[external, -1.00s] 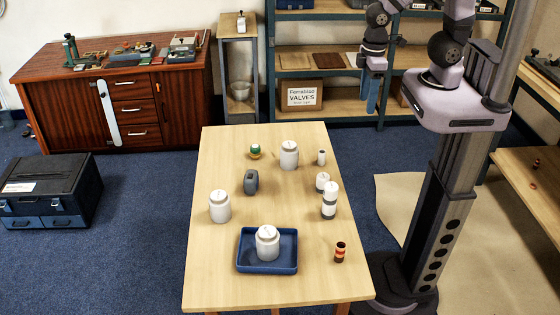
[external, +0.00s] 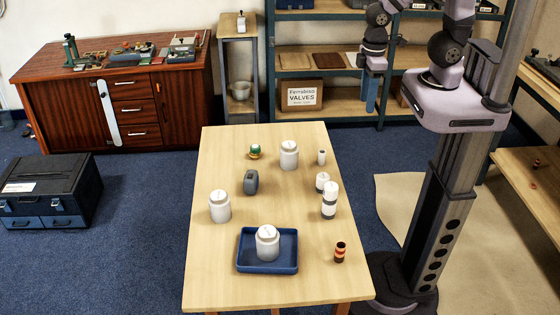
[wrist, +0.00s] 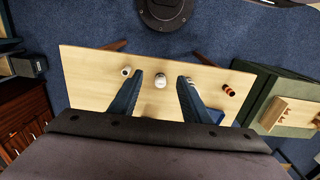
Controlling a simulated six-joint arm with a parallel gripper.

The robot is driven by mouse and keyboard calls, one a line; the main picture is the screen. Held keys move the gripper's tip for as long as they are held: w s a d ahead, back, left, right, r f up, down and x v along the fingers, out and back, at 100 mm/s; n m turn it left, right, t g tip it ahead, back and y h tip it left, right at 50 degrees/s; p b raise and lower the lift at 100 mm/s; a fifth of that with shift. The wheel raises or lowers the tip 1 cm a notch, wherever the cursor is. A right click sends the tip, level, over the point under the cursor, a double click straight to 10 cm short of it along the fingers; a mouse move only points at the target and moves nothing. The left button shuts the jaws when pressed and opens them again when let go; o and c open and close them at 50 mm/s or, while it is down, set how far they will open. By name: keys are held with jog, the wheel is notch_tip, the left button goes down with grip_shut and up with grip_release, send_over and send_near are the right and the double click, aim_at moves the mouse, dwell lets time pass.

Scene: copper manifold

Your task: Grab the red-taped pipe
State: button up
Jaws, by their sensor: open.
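The red-taped pipe (external: 340,252) is a short dark cylinder with orange-red bands. It stands upright on the wooden table near its right front corner, right of the blue tray. It also shows in the wrist view (wrist: 229,90), right of my fingers. My gripper (external: 369,98) is high, beyond the table's far right side in the external view. In the wrist view my gripper (wrist: 161,76) has two blue fingers spread apart, with nothing held. A small white jar on the table shows between and below them.
The blue tray (external: 248,266) holds a white jar. A tall white pipe with a dark band (external: 330,201), a small white jar (external: 322,182) and a small white cylinder (external: 322,157) line the table's right side. The table (external: 290,212) is bare around its middle.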

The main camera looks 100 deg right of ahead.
notch_tip(320, 180, up, 4)
jog(key=w+a+f+n+t+h+b, duration=0.15)
jog(key=w+f+n+h+b, duration=0.35)
jog(key=n+b, duration=0.65)
notch_tip(320, 180, up, 5)
jog(key=n+t+y+b, duration=0.4)
jog(key=n+t+b, duration=1.3)
jog(key=n+b, duration=0.8)
send_over(340, 252)
jog(key=s, duration=0.4)
jog(key=shift+m+g, duration=0.25)
jog(key=shift+m, duration=0.2)
jog(key=f, duration=2.2)
jog(key=d+f, duration=0.1)
jog(key=f, duration=1.1)
jog(key=shift+f+b, duration=0.1)
jog(key=shift+b, duration=0.2)
jog(key=shift+w+d+r+p, duration=0.15)
jog(key=shift+w+p, duration=0.1)
jog(key=shift+w, duration=1.6)
jog(key=shift+w+d+r+p, duration=0.1)
jog(key=shift+w+r+p, duration=0.1)
jog(key=shift+w, duration=1.65)
